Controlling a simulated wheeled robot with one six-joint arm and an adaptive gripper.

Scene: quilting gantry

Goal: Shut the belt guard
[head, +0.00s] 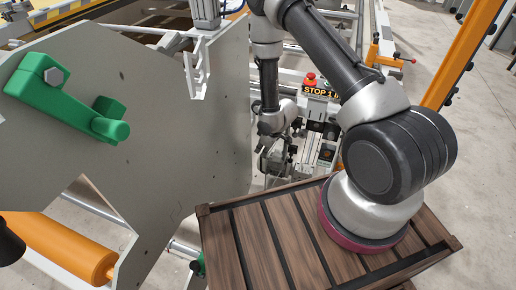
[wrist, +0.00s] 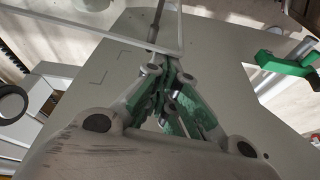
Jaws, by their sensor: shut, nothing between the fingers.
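I cannot tell for certain which part is the belt guard. A large grey plate (head: 185,150) with a chunky green handle (head: 75,95) stands upright in the left half of the head view. The plate (wrist: 225,75) fills much of the wrist view, with the green handle (wrist: 285,65) at its right. A pale-edged panel (wrist: 90,25) crosses the upper left of the wrist view. My gripper (head: 275,160) is beyond the plate's right edge in the head view, partly lost among machine parts. In the wrist view my gripper (wrist: 164,62) is shut and empty, its fingertips near the panel's lower edge; contact is unclear.
A slatted wooden surface (head: 285,235) lies under my arm's base. An orange roller (head: 65,248) sits at lower left. A control box with a red stop button (head: 310,79) stands behind my arm. An orange post (head: 462,55) rises at right, with open floor beyond.

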